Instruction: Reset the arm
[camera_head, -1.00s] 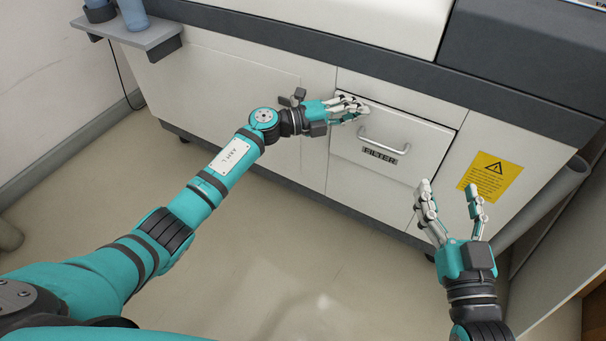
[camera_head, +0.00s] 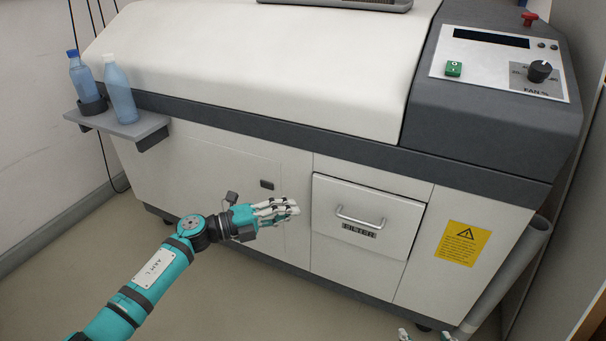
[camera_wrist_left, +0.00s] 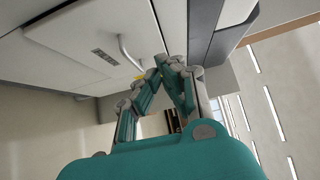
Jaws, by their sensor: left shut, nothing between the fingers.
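My left gripper (camera_head: 288,208) is shut and empty in the head view. It is in front of the white machine, to the left of the drawer (camera_head: 385,252) and its handle (camera_head: 360,217). In the left wrist view the fingertips of my left gripper (camera_wrist_left: 163,62) come together with nothing between them. The drawer handle (camera_wrist_left: 130,52) shows just left of the fingertips there. Of my right gripper (camera_head: 425,336), only the fingertips show at the bottom edge of the head view, set apart from each other.
The white machine (camera_head: 270,62) spans the back, with a control panel (camera_head: 500,62) at the right. A side shelf (camera_head: 120,124) holds two blue bottles (camera_head: 121,92). A grey pipe (camera_head: 505,275) stands at the right. The floor (camera_head: 230,300) below the machine is clear.

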